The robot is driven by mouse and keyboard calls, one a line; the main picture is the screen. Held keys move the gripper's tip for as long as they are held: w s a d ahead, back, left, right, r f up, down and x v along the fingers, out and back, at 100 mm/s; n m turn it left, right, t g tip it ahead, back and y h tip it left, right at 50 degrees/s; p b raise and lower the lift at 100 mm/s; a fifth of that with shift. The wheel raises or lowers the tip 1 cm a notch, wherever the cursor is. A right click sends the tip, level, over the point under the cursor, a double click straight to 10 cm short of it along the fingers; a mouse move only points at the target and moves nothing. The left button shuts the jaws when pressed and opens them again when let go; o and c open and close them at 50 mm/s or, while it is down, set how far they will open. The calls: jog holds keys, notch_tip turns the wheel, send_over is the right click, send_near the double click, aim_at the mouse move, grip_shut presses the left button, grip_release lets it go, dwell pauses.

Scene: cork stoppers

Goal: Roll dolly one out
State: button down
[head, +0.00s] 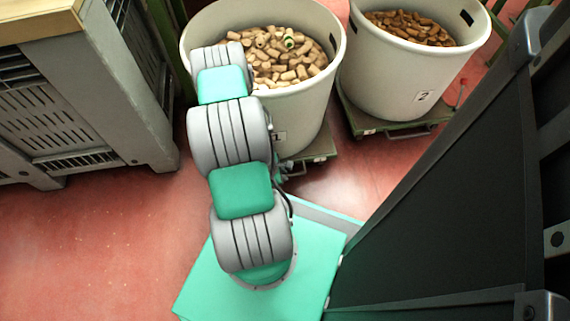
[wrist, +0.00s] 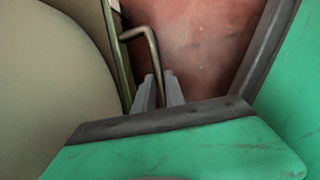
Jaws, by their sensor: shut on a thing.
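Dolly one (head: 321,150) is a low green platform under the left white bin (head: 305,115), which holds light corks. In the wrist view the bin's pale wall (wrist: 45,85) fills the left side, and the dolly's green edge (wrist: 118,60) runs beside it. A thin bent metal handle (wrist: 138,33) comes off the dolly. My gripper (wrist: 161,92) is shut on this handle, with the bar between its two grey fingers. In the head view my arm covers the gripper and most of the dolly's front.
A second white bin (head: 395,80) with brown corks, labelled 2, stands on another green dolly (head: 385,128) to the right. A grey slatted crate (head: 120,100) stands at left. A dark panel (head: 460,190) closes the right. Red floor (head: 90,240) is clear at lower left.

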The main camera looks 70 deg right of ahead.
jog(key=c, duration=1.4)
grip_release()
jog(key=shift+d, duration=0.1)
jog(key=p+v, duration=0.6)
jog(key=v, duration=0.2)
jog(key=shift+p, duration=0.35)
